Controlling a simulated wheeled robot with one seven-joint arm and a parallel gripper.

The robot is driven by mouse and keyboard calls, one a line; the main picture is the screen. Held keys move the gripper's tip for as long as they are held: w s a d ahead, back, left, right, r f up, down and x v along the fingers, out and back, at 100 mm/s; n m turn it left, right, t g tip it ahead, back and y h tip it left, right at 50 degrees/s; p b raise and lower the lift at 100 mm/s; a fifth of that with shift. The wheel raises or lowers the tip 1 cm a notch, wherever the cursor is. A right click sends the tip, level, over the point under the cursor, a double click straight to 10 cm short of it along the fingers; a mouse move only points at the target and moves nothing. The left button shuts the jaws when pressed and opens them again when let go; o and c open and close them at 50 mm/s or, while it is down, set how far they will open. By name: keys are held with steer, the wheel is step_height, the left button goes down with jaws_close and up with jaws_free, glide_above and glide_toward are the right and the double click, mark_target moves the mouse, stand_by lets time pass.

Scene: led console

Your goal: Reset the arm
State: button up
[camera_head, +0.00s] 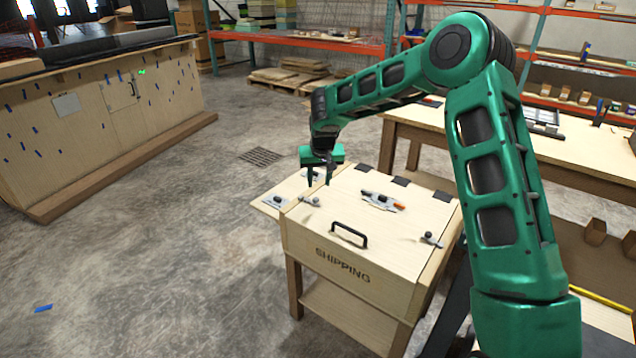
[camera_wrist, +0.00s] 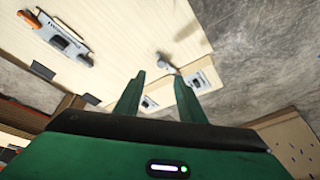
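My green arm reaches over a wooden box marked SHIPPING (camera_head: 330,262) in the head view. My gripper (camera_head: 319,180) points down above the left edge of the box lid, near a small latch (camera_head: 310,200). In the wrist view my gripper (camera_wrist: 160,95) has its two green fingers apart with nothing between them, so it is open and empty. Beyond the fingertips, the box lid (camera_wrist: 130,35) and latch parts (camera_wrist: 198,80) show. Whether the fingers touch anything is not clear, but they look apart from the lid.
The lid carries a black handle (camera_head: 349,236), a grey fixture with an orange part (camera_head: 382,201) and a right latch (camera_head: 431,239). A side shelf with a plate (camera_head: 275,201) juts out left. A workbench (camera_head: 560,147) stands behind right. Concrete floor at left is mostly free.

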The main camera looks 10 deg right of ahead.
steer(key=s+d+r+m+g+h, duration=0.1)
steer(key=s+d+r, duration=0.3)
steer(key=s+d, duration=0.4)
steer(key=s+d+r+m+g+h, duration=0.1)
steer(key=s+d+r, duration=0.45)
steer(key=s, duration=0.45)
steer(key=s+d+r+g, duration=0.1)
steer(key=s+d+r, duration=0.2)
steer(key=s+d, duration=0.5)
steer(key=s+m+g+y, duration=0.1)
steer(key=s+m+y, duration=0.1)
steer(key=s, duration=2.7)
steer(key=shift+s+a+f+m+y, duration=0.2)
steer(key=shift+s+m+y, duration=0.1)
steer(key=shift+m, duration=0.5)
steer(key=shift+w+g, duration=0.15)
steer(key=shift+g, duration=0.15)
steer(key=shift+w+f, duration=0.25)
steer(key=shift+w, duration=0.25)
